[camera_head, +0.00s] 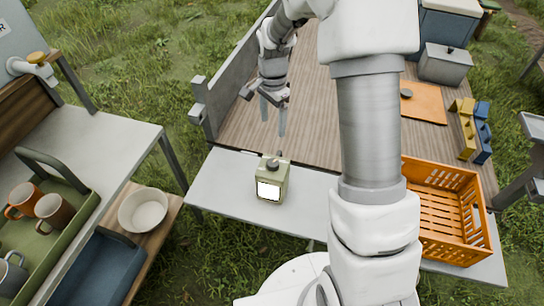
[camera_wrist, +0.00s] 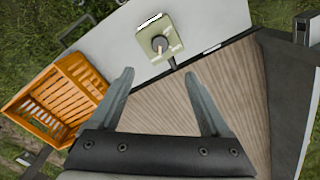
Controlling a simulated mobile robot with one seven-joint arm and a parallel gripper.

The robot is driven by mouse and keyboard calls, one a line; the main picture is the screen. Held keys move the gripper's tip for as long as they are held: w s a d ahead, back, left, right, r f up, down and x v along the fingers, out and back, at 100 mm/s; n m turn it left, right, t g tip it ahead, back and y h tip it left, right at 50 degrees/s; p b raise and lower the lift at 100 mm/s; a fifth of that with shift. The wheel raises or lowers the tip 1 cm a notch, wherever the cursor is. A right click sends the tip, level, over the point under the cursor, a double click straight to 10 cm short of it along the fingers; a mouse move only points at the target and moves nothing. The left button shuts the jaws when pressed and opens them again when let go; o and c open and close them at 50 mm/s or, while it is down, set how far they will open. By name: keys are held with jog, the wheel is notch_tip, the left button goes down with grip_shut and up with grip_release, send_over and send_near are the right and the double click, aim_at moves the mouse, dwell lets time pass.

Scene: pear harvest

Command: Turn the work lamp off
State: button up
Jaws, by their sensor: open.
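The work lamp (camera_head: 272,179) is a small olive-green box with a bright white lit face and a dark knob on top. It stands on the grey ledge (camera_head: 222,187) at the near edge of the wooden deck. In the wrist view the lamp (camera_wrist: 148,30) shows from above, with its round knob and a lighter pointer on it. My gripper (camera_head: 273,118) is above and behind the lamp, apart from it, fingers pointing down. In the wrist view my gripper (camera_wrist: 160,78) is open and empty, with the lamp beyond the fingertips.
An orange crate (camera_head: 484,228) stands right of the lamp, partly behind my arm. A grey side table (camera_head: 100,128) at left holds a green tray with mugs. A white bowl (camera_head: 143,209) is on a lower shelf. The wooden deck (camera_head: 312,120) behind the lamp is mostly clear.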

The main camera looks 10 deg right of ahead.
aim_at(273, 162)
notch_tip(273, 162, down, 17)
jog(key=shift+f, duration=0.1)
dwell(0.4)
grip_shut()
dwell(0.4)
